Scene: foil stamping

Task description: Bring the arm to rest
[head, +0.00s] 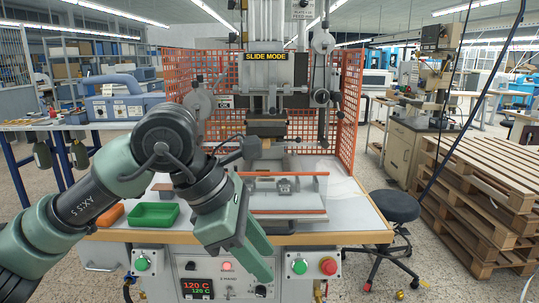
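My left arm comes in from the left edge and bends at a large dark joint in front of the stamping machine (267,75). My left gripper (255,262) hangs tilted downward before the table's front edge, over the control panel (205,270). Its fingers are seen from the side, so whether they are open or shut is unclear. No held object can be made out. The arm and gripper hide part of the table (350,205) and panel. My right gripper is not in view.
A green tray (153,214) and an orange item (111,215) lie on the table's left side. An orange mesh guard (348,110) encloses the machine. A black stool (394,206) and stacked wooden pallets (480,190) stand at the right.

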